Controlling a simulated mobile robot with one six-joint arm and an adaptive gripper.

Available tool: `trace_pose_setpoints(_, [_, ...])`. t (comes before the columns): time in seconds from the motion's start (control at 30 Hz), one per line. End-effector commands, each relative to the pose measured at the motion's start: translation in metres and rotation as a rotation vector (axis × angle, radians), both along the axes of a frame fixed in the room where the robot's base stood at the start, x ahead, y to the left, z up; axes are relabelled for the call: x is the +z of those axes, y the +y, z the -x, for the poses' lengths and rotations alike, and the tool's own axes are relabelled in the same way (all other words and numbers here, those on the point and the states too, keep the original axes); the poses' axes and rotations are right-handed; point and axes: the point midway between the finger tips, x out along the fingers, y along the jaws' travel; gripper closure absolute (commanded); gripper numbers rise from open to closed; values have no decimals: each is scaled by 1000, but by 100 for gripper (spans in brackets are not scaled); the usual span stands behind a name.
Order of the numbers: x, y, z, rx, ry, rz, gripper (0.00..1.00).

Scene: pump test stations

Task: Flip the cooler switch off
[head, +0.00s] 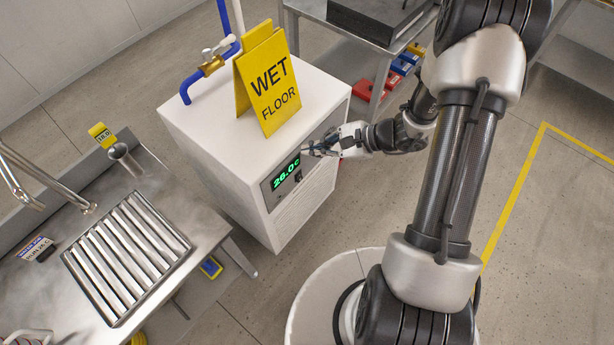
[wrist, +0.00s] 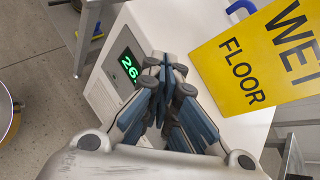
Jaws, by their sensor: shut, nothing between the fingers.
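The cooler (head: 225,130) is a white box with a dark control panel and a green display (head: 286,173) reading 26.0. In the wrist view the cooler's display (wrist: 130,68) is partly covered by my fingers. A small dark part (head: 298,177) on the panel below the display's right end looks like the switch; its position cannot be told. My gripper (head: 310,150) is shut and empty, with its tips at the panel's upper right, close to the display. Whether they touch the panel cannot be told. In the wrist view my gripper (wrist: 166,68) hides the switch.
A yellow wet floor sign (head: 268,85) stands on the cooler near its front edge. Blue pipe (head: 198,82) with a brass valve (head: 212,64) rises at the back. A steel sink bench (head: 205,240) is left, a metal shelf with bins (head: 365,90) behind right.

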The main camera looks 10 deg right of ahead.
Motion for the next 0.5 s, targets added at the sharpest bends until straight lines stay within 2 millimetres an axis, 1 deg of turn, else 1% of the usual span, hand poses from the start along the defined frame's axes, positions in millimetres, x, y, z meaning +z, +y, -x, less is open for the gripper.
trace_pose_setpoints(0.03, [-19,-8,-1,-64,33,-30,100])
trace_pose_setpoints(0.13, [-55,-23,-4,-193,86,-80,100])
trace_pose_setpoints(0.23, [-94,-38,-2,-324,141,-122,100])
trace_pose_setpoints(0.4, [-158,-59,13,-533,233,-175,100])
trace_pose_setpoints(0.5, [-188,-66,25,-627,276,-194,100])
